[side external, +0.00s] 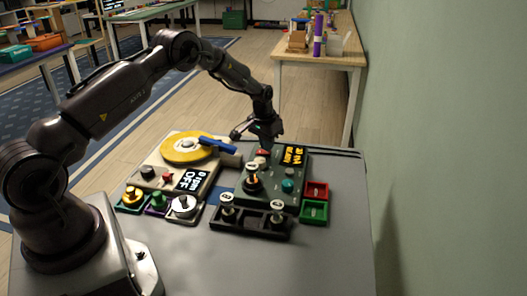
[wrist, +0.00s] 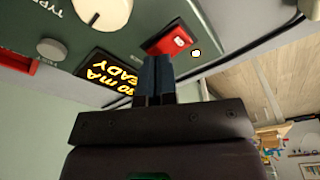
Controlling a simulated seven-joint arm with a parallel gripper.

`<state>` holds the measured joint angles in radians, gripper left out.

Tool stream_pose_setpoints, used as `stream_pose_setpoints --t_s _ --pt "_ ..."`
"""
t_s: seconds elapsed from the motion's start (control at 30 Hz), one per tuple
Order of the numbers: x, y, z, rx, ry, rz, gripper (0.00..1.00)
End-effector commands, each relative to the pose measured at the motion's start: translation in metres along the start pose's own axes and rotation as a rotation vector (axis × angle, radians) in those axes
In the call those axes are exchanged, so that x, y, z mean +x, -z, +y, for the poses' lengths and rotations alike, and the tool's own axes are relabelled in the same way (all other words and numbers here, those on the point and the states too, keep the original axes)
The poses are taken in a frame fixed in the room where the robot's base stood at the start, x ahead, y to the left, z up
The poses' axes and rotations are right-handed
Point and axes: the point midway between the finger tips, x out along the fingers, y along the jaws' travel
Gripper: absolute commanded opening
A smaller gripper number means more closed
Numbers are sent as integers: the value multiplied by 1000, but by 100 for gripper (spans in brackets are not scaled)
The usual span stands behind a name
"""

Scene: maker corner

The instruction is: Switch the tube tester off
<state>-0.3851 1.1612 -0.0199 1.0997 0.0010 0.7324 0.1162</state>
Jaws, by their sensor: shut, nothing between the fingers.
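The tube tester (side external: 275,180) is a dark green box on the grey table, with an orange display (side external: 292,155) that reads "30 mA READY". A tube stands in its socket (side external: 254,182) with an orange glow. In the wrist view, a red rocker switch (wrist: 172,39) sits on its panel next to a small lit lamp (wrist: 196,53). My gripper (wrist: 156,62) is shut and empty, its fingertips at the edge of the red switch; whether they touch it I cannot tell. In the side view my gripper (side external: 265,144) is low over the tester's far end.
Left of the tester is a turntable-like device (side external: 170,172) with a yellow disc (side external: 187,147), a blue arm and a display reading "OFF". A black rack (side external: 250,228) with labelled knobs stands in front. Red (side external: 316,190) and green (side external: 314,211) bins are at the right.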

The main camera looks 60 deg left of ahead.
Motion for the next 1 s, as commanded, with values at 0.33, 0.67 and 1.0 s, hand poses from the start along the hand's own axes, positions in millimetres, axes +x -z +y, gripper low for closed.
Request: stream_pose_setpoints --t_s 0.33,0.67,1.0 --pt "5 -1 0 0 0 1 0" --pt "9 -1 0 0 0 1 0" --pt "-14 2 0 0 0 2 0"
